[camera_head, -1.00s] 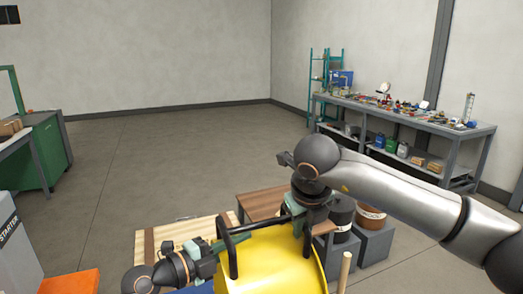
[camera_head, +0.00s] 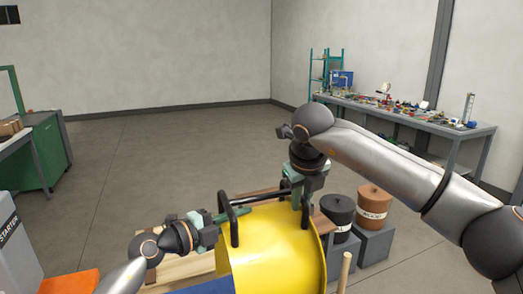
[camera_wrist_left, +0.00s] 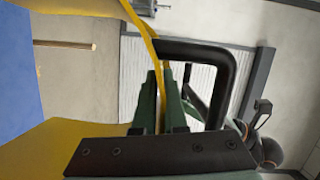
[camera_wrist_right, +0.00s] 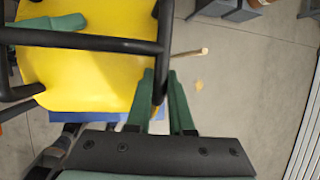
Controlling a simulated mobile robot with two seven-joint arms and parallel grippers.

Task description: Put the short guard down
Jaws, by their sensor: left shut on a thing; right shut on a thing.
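The guard (camera_head: 265,255) is a yellow curved sheet with black tubular handles, held in front of me in the head view. My left gripper (camera_head: 222,216) is shut on it at the left side. In the left wrist view the yellow edge passes between its green fingers (camera_wrist_left: 160,92), beside a black handle bar (camera_wrist_left: 205,50). My right gripper (camera_head: 296,198) is shut on it at the far right side. In the right wrist view the guard (camera_wrist_right: 85,75) fills the upper left, with its edge at the finger tips (camera_wrist_right: 160,88). Whatever lies under the guard is mostly hidden.
Light wooden boards (camera_head: 180,268) and a brown wooden surface (camera_head: 262,194) lie behind and beside the guard. A black bin (camera_head: 338,212) and a brown bin (camera_head: 374,200) stand on grey blocks at right. A wooden rod (camera_head: 345,270) rises nearby. Open floor (camera_head: 180,150) lies beyond.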

